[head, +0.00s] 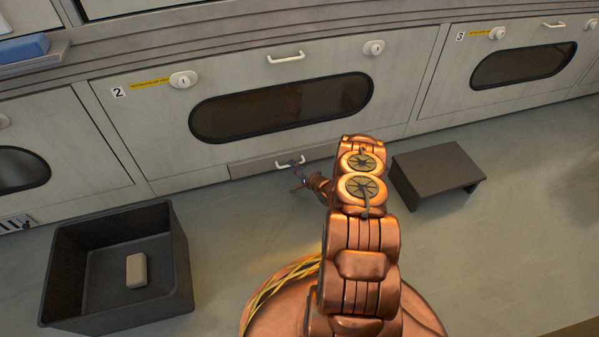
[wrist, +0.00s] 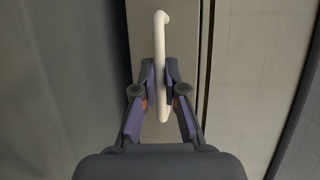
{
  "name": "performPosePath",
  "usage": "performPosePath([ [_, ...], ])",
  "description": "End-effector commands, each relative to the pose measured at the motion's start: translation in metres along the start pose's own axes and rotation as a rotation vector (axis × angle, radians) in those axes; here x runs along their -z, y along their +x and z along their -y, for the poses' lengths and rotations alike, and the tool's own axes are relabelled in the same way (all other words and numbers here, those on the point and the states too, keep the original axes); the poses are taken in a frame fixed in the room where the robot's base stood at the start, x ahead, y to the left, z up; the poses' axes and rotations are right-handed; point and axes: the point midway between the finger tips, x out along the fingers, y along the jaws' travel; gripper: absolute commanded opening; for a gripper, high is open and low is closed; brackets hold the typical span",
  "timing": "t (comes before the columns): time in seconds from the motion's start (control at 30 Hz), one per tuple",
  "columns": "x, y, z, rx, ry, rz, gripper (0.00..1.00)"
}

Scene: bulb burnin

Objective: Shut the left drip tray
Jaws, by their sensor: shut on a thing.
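The drip tray front (head: 252,168) is a low pale panel under the door marked 2, just above the floor. Its small white bar handle (head: 290,162) also shows in the wrist view (wrist: 161,38). My gripper (head: 299,180) is at this handle, and in the wrist view my gripper (wrist: 160,85) has its two fingers closed around the bar from both sides. The tray front looks close to the cabinet face; I cannot tell whether it is fully flush. My arm hides part of the panel's right end.
A dark open bin (head: 180,255) with a pale block (head: 137,270) inside stands on the floor at left. A dark low step (head: 437,172) stands to the right of my arm. Door 2 (head: 150,130) and door 3 (head: 440,90) look shut. Floor right of the step is clear.

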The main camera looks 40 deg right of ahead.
Motion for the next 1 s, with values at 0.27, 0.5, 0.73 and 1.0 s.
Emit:
performPosePath([
  [0.27, -0.0043, 0.0113, 0.0024, 0.001, -0.003, 0.013, 0.00],
  [0.5, -0.0045, 0.0120, 0.0031, 0.002, -0.005, 0.013, 0.00],
  [0.73, -0.0052, 0.0118, 0.0028, 0.001, -0.004, 0.014, 0.31],
  [1.0, -0.0062, 0.0116, 0.0020, 0.000, -0.004, 0.016, 0.36],
])
